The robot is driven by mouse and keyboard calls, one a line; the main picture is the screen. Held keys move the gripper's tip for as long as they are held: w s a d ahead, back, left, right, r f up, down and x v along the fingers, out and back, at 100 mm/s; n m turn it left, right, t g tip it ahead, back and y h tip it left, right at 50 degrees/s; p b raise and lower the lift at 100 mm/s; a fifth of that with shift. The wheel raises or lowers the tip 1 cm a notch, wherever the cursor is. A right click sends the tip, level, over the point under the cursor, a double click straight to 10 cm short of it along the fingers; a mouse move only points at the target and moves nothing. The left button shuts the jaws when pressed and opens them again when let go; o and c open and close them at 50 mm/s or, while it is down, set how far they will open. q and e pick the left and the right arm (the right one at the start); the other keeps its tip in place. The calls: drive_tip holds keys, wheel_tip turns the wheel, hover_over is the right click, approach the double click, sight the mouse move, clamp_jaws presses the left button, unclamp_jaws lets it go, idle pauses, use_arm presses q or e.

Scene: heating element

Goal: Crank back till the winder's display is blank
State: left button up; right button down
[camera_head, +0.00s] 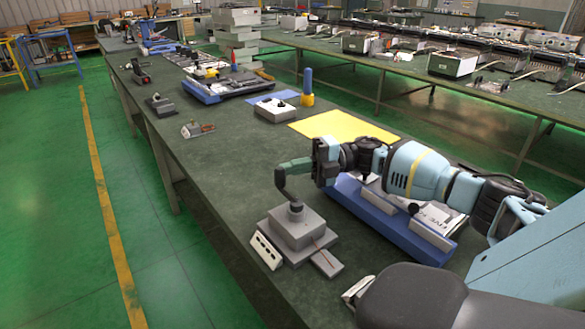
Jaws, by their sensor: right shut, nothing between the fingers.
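The winder (297,229) is a grey stepped block near the table's front edge, with a crank (289,195) rising from a dark hub on its top. A pale slanted panel (266,251) with small dark marks leans at its left side. The marks are too small to read, and I cannot tell whether this panel is the display. My right gripper (281,178) reaches in from the right with its greenish fingers shut at the crank's upper end. Nothing shows between the fingers, and I cannot tell whether they touch the crank. My left gripper is not in view.
A flat grey piece (327,263) sticks out at the winder's right. A blue tray (396,232) with grey blocks and a printed label lies under my right arm. A yellow sheet (345,127) and a blue-and-yellow bottle (307,88) are farther back. The table left of the winder is clear.

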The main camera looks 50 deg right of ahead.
drive_tip(key=b+v, duration=0.1)
drive_tip(key=v, duration=0.7)
drive_tip(key=shift+b, duration=0.3)
drive_tip(key=shift+a, duration=0.1)
